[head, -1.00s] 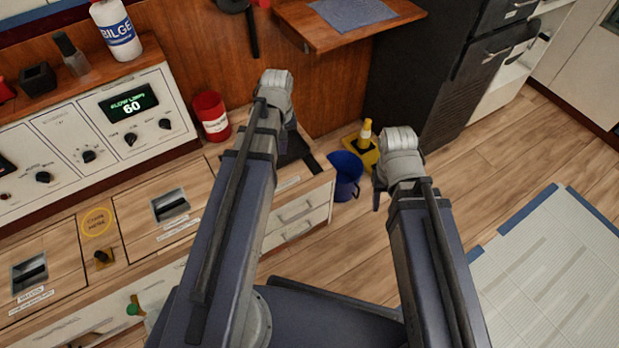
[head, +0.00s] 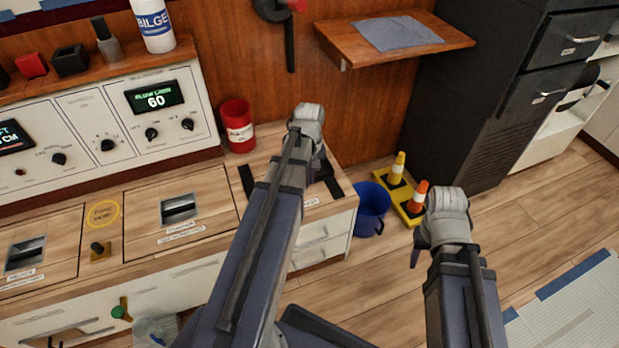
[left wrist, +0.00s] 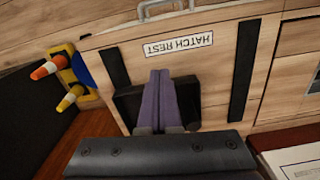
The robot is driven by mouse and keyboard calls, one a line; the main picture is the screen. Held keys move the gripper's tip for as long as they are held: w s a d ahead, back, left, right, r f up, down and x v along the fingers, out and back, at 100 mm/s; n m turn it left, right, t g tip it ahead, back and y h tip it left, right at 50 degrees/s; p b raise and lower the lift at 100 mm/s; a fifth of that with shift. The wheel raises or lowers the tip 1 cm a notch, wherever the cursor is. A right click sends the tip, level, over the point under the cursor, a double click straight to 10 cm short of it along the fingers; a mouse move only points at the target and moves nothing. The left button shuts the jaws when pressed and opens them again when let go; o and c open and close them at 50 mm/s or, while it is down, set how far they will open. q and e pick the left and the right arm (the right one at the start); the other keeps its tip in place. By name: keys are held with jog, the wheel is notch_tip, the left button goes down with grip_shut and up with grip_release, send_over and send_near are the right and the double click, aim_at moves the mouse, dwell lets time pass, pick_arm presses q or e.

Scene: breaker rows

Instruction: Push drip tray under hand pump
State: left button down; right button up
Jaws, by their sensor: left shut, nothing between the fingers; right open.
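A shallow dark tray (left wrist: 187,103), which looks like the drip tray, lies on the wooden counter between two black strips, near the "HATCH REST" label. In the head view it is mostly hidden behind my left gripper (head: 306,125). The left wrist view shows that gripper's shut, empty fingers (left wrist: 160,76) over the tray; I cannot tell whether they touch it. A dark wall fitting with a hanging handle (head: 290,45) and a red part, seemingly the hand pump, is cut off at the top edge. My right gripper (head: 428,245) is open and empty, over the floor.
A red can (head: 237,125) stands on the counter left of my left gripper. A blue bucket (head: 370,208) and a yellow base with small cones (head: 397,168) stand on the floor beside the counter. A wooden wall shelf (head: 345,45) juts out above.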

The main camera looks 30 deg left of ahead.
aim_at(309, 200)
pick_arm(q)
notch_tip(309, 200, down, 9)
jog(key=b, duration=0.8)
jog(key=shift+w+a+r, duration=0.15)
jog(key=shift+w+a, duration=0.35)
jog(key=shift+w, duration=0.1)
jog(key=shift+w+a+r, duration=0.15)
jog(key=shift+w+a, duration=0.35)
jog(key=shift+w, duration=0.05)
jog(key=shift+w+a, duration=0.3)
jog(key=shift+a, duration=0.1)
jog(key=w+a, duration=1.4)
jog(key=w, duration=0.1)
